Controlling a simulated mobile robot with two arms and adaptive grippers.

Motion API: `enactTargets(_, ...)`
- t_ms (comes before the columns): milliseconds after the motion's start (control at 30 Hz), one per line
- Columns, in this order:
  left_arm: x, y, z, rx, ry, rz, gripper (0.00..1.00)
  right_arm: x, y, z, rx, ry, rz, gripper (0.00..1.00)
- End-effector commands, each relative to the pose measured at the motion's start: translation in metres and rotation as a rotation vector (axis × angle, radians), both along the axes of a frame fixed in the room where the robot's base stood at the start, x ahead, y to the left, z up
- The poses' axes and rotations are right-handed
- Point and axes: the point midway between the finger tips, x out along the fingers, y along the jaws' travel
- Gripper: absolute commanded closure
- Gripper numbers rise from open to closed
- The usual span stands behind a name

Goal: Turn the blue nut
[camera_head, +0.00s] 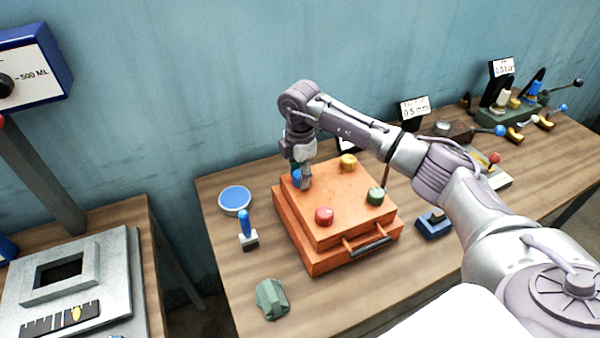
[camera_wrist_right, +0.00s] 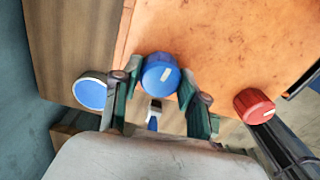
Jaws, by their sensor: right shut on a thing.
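The blue nut (camera_head: 297,177) sits on the top of an orange box (camera_head: 318,232), at its back left corner. In the head view it is partly hidden by my right gripper (camera_head: 303,178), which points down at it. In the right wrist view the blue nut (camera_wrist_right: 161,74) has a white mark on its top and lies between the two dark green fingers of my right gripper (camera_wrist_right: 160,92). The right gripper is shut on the nut. My left gripper is not in view.
A red nut (camera_head: 324,215), a green nut (camera_head: 375,196) and a yellow nut (camera_head: 348,162) stand on the same box. A blue round lid (camera_head: 235,199), a blue-handled brush (camera_head: 246,232) and a green block (camera_head: 271,299) lie left of it on the table.

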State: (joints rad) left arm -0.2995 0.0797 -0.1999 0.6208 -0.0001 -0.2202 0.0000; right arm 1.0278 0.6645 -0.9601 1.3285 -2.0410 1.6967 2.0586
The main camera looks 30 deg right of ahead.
Motion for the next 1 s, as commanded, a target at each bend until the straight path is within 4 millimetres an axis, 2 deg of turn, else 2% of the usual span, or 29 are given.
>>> enactTargets(200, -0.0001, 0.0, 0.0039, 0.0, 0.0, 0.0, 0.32, 0.0009, -0.0008, 0.0015, -0.001, -0.002, -0.181, 0.92)
enactTargets(500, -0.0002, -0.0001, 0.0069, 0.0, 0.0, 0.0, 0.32, 0.0012, -0.0007, 0.0016, 0.0, -0.003, -0.349, 0.92)
enactTargets(1000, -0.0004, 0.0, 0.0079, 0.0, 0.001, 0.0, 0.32, 0.0014, -0.0009, 0.0012, -0.001, -0.004, -0.419, 0.92)
